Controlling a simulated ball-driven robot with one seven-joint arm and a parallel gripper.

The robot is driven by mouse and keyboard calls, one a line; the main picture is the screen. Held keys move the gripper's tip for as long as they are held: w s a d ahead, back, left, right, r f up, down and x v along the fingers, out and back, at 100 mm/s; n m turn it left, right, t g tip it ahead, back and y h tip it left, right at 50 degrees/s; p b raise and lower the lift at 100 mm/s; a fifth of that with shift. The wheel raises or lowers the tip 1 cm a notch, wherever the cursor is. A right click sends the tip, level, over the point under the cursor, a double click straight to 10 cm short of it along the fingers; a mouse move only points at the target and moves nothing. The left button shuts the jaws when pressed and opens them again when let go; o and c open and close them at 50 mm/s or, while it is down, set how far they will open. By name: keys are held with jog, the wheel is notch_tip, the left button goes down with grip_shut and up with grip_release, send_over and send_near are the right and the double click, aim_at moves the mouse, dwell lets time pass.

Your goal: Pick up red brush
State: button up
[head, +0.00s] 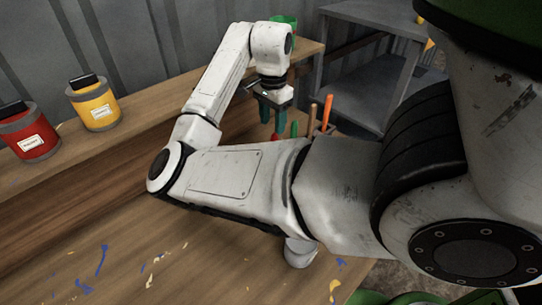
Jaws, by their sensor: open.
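My gripper (272,118) points down at the far right end of the wooden bench, its teal fingers apart. A small red piece (276,136) shows just below the fingers; it may be the red brush, but most of it is hidden by my arm and I cannot tell whether it lies between the fingers. To the right, a row of upright handles stands close by: a green one (293,130), a tan one (312,120) and an orange one (327,112). Their lower ends are partly hidden behind my arm.
A red paint can (30,136) and a yellow paint can (93,106) stand on the raised shelf (140,103) at left. A green container (285,22) stands behind my wrist. A grey metal table (375,16) is at the back right.

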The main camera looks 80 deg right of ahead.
aim_at(274, 141)
notch_tip(274, 141, down, 2)
jog(key=shift+f, duration=0.25)
jog(key=shift+s+f+p, duration=0.15)
jog(key=shift+f+p, duration=0.15)
jog(key=shift+f, duration=1)
jog(key=shift+s+f+p, duration=0.1)
jog(key=shift+f+p, duration=0.15)
jog(key=shift+f, duration=1.05)
jog(key=shift+c, duration=0.5)
grip_shut()
